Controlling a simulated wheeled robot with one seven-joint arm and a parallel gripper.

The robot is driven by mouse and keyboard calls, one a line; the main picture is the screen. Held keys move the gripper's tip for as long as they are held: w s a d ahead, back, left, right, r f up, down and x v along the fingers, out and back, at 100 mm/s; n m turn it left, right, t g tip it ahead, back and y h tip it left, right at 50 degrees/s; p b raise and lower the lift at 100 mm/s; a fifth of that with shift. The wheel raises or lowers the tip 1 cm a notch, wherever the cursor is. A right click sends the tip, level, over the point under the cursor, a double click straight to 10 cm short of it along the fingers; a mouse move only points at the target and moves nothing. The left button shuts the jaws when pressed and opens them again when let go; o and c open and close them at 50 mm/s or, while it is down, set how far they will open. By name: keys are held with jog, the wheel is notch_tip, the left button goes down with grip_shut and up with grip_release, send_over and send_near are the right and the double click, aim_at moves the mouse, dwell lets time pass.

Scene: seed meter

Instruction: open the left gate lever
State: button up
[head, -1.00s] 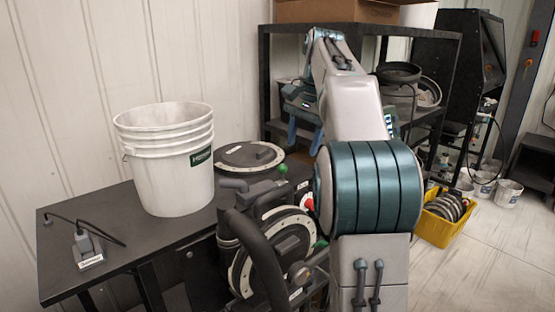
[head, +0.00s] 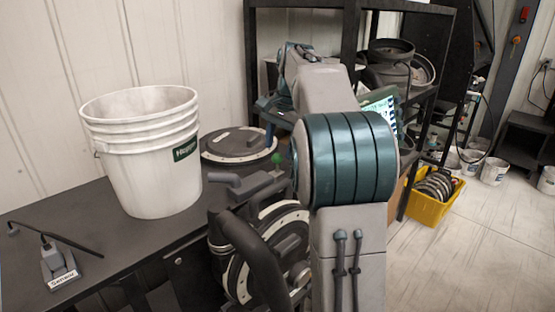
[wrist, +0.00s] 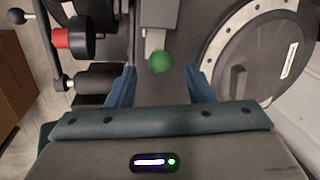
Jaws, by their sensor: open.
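A lever with a round green knob (wrist: 159,62) on a pale flat stem shows in the wrist view. The same green knob (head: 277,158) stands at the top of the seed meter (head: 265,240) in the head view. I cannot tell for certain that it is the left gate lever. My gripper (wrist: 158,78) is open, with a blue finger on each side of the view. The knob appears between and slightly beyond the fingertips, with gaps on both sides. My arm hides part of the meter in the head view.
A round, pale-rimmed lid (wrist: 265,45) lies right of the knob in the wrist view. In the head view, a white bucket (head: 145,150) stands on the black table (head: 110,235), and a yellow crate (head: 428,208) is on the floor.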

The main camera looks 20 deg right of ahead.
aim_at(277, 158)
jog(key=shift+w+a+f, duration=0.15)
jog(key=shift+w+f, duration=0.05)
jog(key=shift+f, duration=0.95)
jog(key=shift+w+a+f, duration=0.1)
jog(key=shift+w+f, duration=0.1)
jog(key=shift+f, duration=0.9)
